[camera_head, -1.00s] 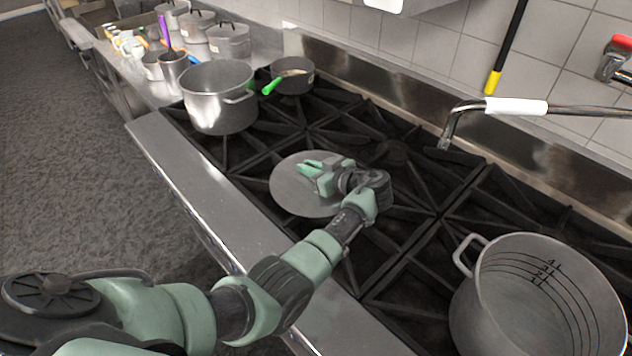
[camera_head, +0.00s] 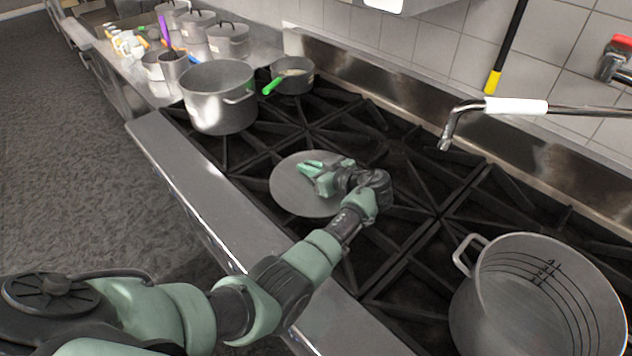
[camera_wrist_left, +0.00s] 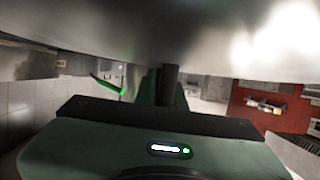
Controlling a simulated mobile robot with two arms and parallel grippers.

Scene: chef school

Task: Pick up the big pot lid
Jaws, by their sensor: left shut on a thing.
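The big pot lid (camera_head: 296,197) is a flat, round grey disc over the middle of the black stove grates. My left gripper (camera_head: 312,168) is over the lid and shut on it. In the left wrist view the lid's metal surface (camera_wrist_left: 130,35) fills the top, and a dark upright part (camera_wrist_left: 167,86), which looks like its handle, stands at the gripper. The gripper hides the handle in the head view. I cannot tell whether the lid touches the grates. My right gripper is not in view.
A big open pot (camera_head: 540,295) stands at the front right. Another pot (camera_head: 219,97) and a small pan (camera_head: 293,76) with a green handle stand at the back left. A faucet (camera_head: 500,106) reaches over the stove from the right. Grates (camera_head: 400,235) right of the lid are clear.

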